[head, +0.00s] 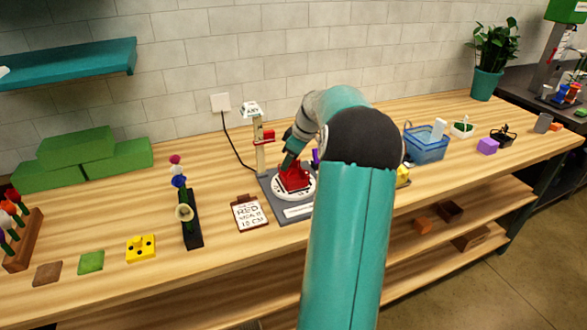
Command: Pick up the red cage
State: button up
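The red cage (294,178) stands on a white round plate (281,193) on a grey base near the middle of the bench. My teal arm reaches across the bench from the front. My gripper (288,163) is at the top of the red cage, touching it or very close to it. The fingers are dark and small in the head view, and the arm's elbow hides part of the area to the right. I cannot tell whether they are closed on the cage.
A post with a red part (262,138) rises behind the cage. A clipboard (249,213) and a black flower stand (192,218) are to the left. A blue basket (427,143) is to the right. Bare wood lies along the front edge.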

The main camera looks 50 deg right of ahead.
jog(key=shift+f, duration=0.15)
jog(key=shift+c, duration=0.2)
jog(key=c, duration=0.7)
grip_shut()
